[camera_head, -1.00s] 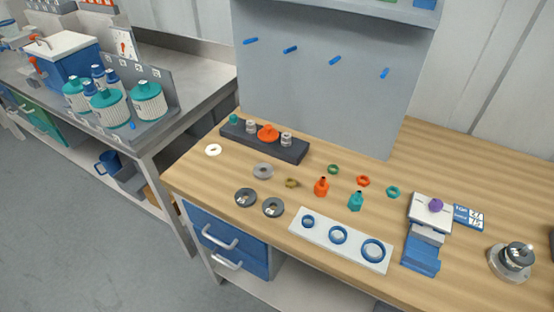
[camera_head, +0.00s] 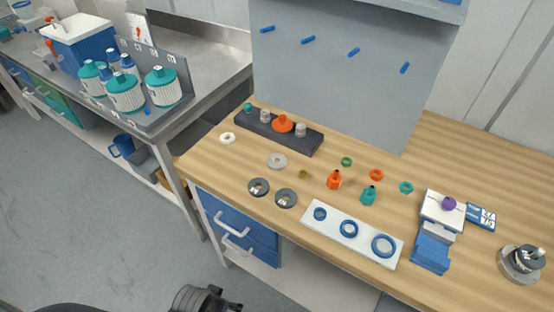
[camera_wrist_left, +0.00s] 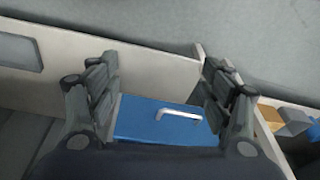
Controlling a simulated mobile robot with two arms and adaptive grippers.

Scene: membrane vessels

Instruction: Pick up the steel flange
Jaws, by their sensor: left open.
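A light grey ring (camera_head: 277,161), which looks like the steel flange, lies flat on the wooden bench in the head view, between the dark stand and two dark grey rings (camera_head: 258,187) (camera_head: 286,198). I cannot be sure of its material. My left gripper (camera_wrist_left: 162,78) is open and empty in the left wrist view, with a blue drawer front and its handle beyond the fingers. In the head view only part of my left gripper (camera_head: 205,300) shows at the bottom edge, below the bench and well apart from the rings. My right gripper is not in view.
A white ring (camera_head: 227,138), a dark stand with fittings (camera_head: 310,141), small orange and teal bottles (camera_head: 334,180) (camera_head: 369,195) and a white plate with blue rings (camera_head: 335,225) share the bench. A blue drawer unit (camera_head: 237,226) sits under its front edge. A grey panel (camera_head: 335,75) stands behind.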

